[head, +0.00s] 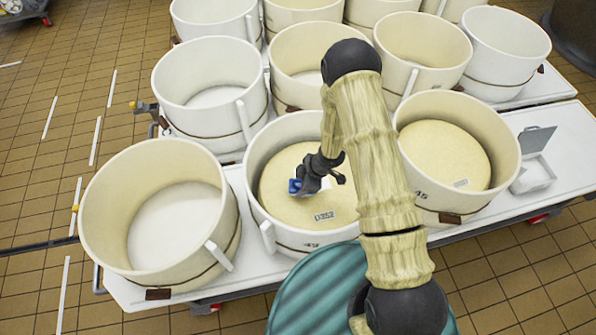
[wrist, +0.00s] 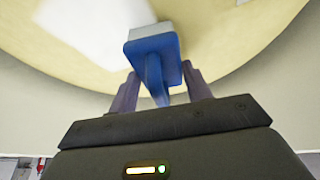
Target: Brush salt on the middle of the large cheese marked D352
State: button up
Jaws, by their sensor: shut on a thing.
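The large cheese (head: 285,204) marked D352 lies in a cream round mould (head: 256,165) at the front middle. The D352 label (head: 324,216) is on its near right part. My gripper (head: 308,184) is over this cheese, shut on a blue brush (head: 295,186). In the wrist view the blue brush (wrist: 155,55) sits between my fingers with its pale bristles toward the cheese (wrist: 225,45). I cannot tell whether the bristles touch. My arm hides part of the mould's right side.
A second cheese (head: 445,155) in a mould stands to the right. An open white box (head: 533,175) stands at the table's right end. An empty mould (head: 165,215) stands at the front left. Several more moulds stand behind. A teal round surface (head: 315,295) is in front.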

aim_at(296, 180)
jog(key=shift+s+a, duration=0.15)
jog(key=shift+a, duration=0.35)
jog(key=shift+s+r+p, duration=0.1)
jog(key=shift+r+p, duration=0.25)
jog(key=shift+p, duration=0.15)
notch_tip(296, 180, up, 2)
jog(key=shift+p, duration=0.4)
jog(key=shift+r+p, duration=0.65)
jog(key=shift+p, duration=0.05)
jog(key=shift+r+p, duration=1.85)
jog(key=shift+r, duration=0.15)
jog(key=shift+d, duration=0.15)
